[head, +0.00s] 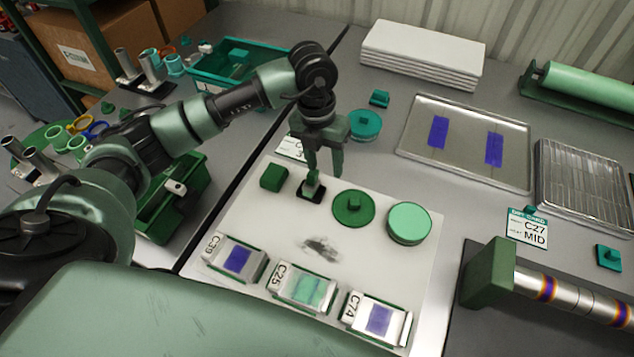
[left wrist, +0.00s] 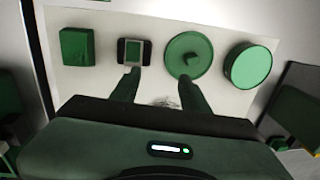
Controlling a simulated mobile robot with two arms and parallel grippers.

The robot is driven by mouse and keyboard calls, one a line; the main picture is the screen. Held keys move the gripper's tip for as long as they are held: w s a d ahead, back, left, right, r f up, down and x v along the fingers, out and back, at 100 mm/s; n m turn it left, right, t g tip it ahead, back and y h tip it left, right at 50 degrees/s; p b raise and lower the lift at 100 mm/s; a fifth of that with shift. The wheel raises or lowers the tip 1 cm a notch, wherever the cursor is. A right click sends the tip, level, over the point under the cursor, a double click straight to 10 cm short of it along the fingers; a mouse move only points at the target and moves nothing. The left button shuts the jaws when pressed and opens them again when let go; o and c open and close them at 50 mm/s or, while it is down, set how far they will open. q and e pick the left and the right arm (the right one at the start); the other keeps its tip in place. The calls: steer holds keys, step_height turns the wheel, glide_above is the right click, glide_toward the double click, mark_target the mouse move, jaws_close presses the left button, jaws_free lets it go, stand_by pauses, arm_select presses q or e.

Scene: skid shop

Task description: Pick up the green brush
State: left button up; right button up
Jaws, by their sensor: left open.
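The green brush (head: 311,189), a small green block handle on a black base, stands on the white mat (head: 262,215). It also shows in the left wrist view (left wrist: 134,52), left of the middle. My left gripper (head: 324,172) is open and empty, pointing down above the mat near the brush. In the left wrist view the left gripper (left wrist: 160,76) has one fingertip close to the brush's near edge and the other near the green lid. The brush is not between the fingers; whether a finger touches it I cannot tell. My right gripper is not in view.
Beside the brush are a green cube (head: 273,178), a dark green knobbed lid (head: 353,208) and a round light-green tin (head: 409,223). Several labelled slide holders (head: 305,289) line the mat's front. A metal tray (head: 415,150) lies right. A grey smudge marks the bare middle.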

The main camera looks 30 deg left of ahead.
mark_target(312, 174)
arm_select(q)
steer(key=a, duration=0.1)
steer(key=a+y, duration=0.1)
steer(key=shift+w+a, duration=0.2)
steer(key=shift+a, duration=0.1)
steer(key=shift+a+f, duration=0.2)
steer(key=shift+a, duration=0.15)
steer(key=f, duration=0.3)
steer(key=f+p, duration=0.1)
steer(key=f, duration=0.2)
steer(key=shift+w+a+f, duration=0.15)
steer(key=shift+a, duration=0.05)
steer(key=shift+f, duration=0.35)
jaws_close()
